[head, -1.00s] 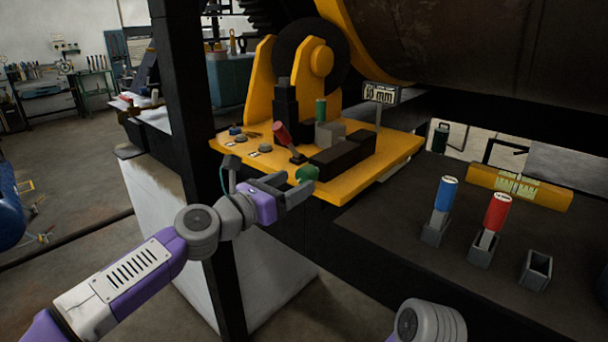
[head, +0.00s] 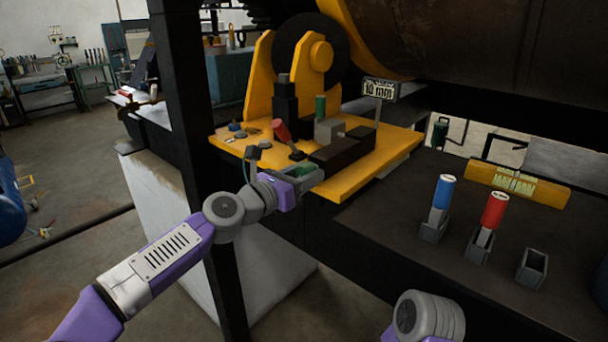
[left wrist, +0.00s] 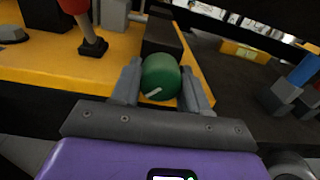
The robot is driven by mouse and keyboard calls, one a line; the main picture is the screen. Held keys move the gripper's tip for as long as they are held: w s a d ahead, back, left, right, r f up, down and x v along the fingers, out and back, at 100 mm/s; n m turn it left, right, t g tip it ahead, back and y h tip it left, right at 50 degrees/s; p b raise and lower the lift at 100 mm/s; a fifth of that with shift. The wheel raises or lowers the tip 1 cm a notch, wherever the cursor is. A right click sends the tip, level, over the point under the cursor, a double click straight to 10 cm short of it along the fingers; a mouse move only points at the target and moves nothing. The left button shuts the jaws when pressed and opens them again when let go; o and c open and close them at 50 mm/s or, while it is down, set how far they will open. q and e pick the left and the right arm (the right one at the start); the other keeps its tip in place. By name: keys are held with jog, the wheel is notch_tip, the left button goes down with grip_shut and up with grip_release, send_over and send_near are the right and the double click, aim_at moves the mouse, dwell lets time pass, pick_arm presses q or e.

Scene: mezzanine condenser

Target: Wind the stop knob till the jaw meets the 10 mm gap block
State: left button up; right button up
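The green stop knob (head: 303,170) is at the front edge of the yellow plate (head: 380,165). In the left wrist view, the knob (left wrist: 160,76) with a white mark fills the space between the fingers of my left gripper (left wrist: 160,85). Both fingers appear to touch its sides. In the head view my left gripper (head: 307,172) partly hides it. A dark block (head: 342,152) lies behind the knob, beside a grey block (head: 329,130), which may be the jaw. A green-topped piece (head: 320,107), perhaps the gap block, stands behind; its contact with the jaw is hidden. My right gripper is out of view.
A red-handled lever (head: 281,130) rises close to my left gripper. A sign (head: 379,90) reads 10 mm. Blue (head: 444,190) and red (head: 494,208) handled pieces stand in holders on the right, beside an empty holder (head: 532,268). A dark post (head: 185,120) stands left.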

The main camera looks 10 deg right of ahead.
aim_at(300, 176)
pick_arm(q)
jog(key=shift+c, duration=1)
jog(key=shift+m, duration=1.4)
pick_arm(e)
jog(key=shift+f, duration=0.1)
pick_arm(q)
jog(key=o, duration=1)
jog(key=shift+o, duration=0.2)
jog(key=shift+a, duration=0.1)
jog(key=b+v, duration=0.2)
jog(key=v, duration=0.4)
jog(key=shift+a, duration=0.2)
jog(key=shift+s+a, duration=0.4)
jog(key=shift+s, duration=0.05)
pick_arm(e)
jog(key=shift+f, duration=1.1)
